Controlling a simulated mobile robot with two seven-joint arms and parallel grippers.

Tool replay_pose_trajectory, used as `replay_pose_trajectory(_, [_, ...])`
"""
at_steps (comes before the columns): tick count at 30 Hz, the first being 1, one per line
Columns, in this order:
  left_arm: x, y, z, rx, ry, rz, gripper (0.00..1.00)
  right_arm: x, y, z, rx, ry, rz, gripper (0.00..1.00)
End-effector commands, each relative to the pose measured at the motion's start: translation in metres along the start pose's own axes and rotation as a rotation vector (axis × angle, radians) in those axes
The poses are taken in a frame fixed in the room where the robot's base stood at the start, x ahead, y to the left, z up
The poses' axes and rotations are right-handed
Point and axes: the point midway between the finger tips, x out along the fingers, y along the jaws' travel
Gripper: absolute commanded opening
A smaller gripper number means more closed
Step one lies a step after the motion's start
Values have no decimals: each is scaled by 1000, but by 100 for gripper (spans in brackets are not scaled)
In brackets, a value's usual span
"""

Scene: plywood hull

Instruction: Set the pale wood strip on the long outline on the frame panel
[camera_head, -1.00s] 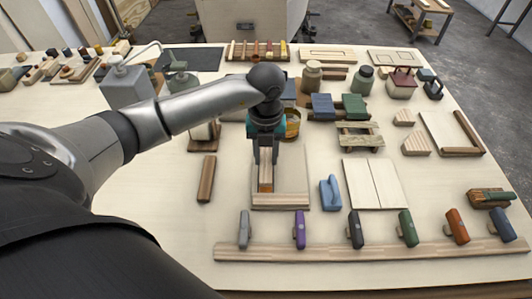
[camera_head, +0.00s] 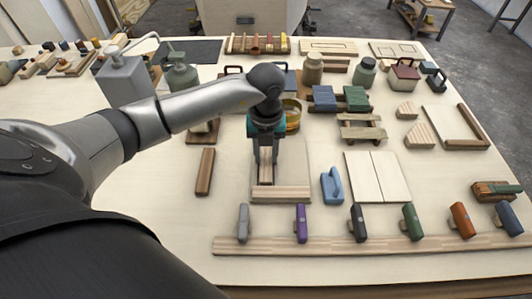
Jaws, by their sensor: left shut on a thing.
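The frame panel (camera_head: 294,170) lies flat on the table at the middle, a pale board with a wood strip along its near edge. My left gripper (camera_head: 266,180) points down over the left part of this panel. It is shut on a narrow piece, the pale wood strip (camera_head: 266,171), which runs away from me along the panel's left side. The fingers and wrist hide most of it, and I cannot tell whether it touches the panel. The long outline cannot be made out. My right gripper is not in view.
A brown wood strip (camera_head: 205,172) lies left of the panel. A blue handled tool (camera_head: 332,185) and a pale two-part board (camera_head: 377,177) lie to its right. A long wooden rail (camera_head: 330,246) with several coloured handles crosses the front. Another panel with brown strips (camera_head: 474,127) lies far right.

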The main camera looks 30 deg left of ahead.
Motion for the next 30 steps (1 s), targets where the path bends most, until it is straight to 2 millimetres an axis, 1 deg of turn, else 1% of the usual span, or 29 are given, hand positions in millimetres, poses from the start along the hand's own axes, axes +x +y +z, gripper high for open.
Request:
replay_pose_trajectory(14, [1,0,0,0,0,0,0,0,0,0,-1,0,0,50])
replay_pose_trajectory(15, [1,0,0,-1,0,0,37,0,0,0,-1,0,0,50])
replay_pose_trajectory(24, [1,0,0,0,0,0,71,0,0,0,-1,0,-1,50])
replay_pose_trajectory(30, [1,0,0,0,0,0,71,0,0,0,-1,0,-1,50])
